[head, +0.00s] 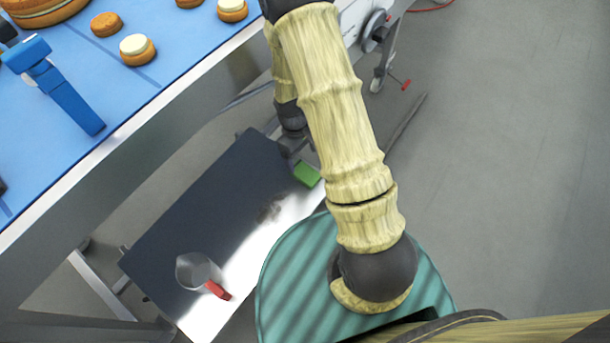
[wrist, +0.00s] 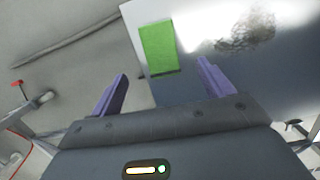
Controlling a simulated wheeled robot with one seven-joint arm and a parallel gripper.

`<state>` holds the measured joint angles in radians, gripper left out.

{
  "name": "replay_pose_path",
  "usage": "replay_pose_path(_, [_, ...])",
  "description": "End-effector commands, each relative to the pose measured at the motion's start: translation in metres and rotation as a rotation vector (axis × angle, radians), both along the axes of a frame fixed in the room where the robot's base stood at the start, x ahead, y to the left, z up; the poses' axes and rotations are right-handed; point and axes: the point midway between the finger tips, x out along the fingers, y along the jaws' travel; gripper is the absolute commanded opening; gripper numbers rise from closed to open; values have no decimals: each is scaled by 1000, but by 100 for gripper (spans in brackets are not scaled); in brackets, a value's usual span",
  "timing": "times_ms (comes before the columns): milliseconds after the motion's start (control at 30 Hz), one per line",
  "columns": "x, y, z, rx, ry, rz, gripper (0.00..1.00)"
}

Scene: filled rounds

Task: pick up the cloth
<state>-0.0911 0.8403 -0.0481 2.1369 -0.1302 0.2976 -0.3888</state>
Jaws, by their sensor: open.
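The cloth, a flat green rectangle (head: 307,174), lies near the right end of a low dark shelf (head: 200,190) beside the conveyor. In the wrist view the cloth (wrist: 157,47) lies ahead of my gripper (wrist: 162,72), close to the shelf edge and roughly in line with the gap between the fingers. The two purple fingers are apart with nothing between them. In the head view my arm hides part of my gripper, which is just above and left of the cloth. I cannot tell the exact height between them.
A clear jug (head: 198,270) with a red handle stands at the shelf's near end. A dark smear (head: 268,210) marks the shelf near the cloth. The blue conveyor (head: 150,90) at the left carries several biscuits and a blue tool (head: 62,88). Grey floor (head: 520,150) is open at right.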

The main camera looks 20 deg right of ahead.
Motion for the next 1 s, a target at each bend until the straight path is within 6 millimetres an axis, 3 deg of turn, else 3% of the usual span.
replay_pose_path(33, [-2, -1, -12, -1, 4, 0, 80])
replay_pose_path(167, [-4, -2, -27, -1, 3, 0, 80])
replay_pose_path(567, [-4, -2, -30, 0, 0, 0, 80])
replay_pose_path(900, [-9, -4, -75, 0, 4, -1, 80])
replay_pose_path(1000, [-9, -4, -81, 1, 0, -1, 80])
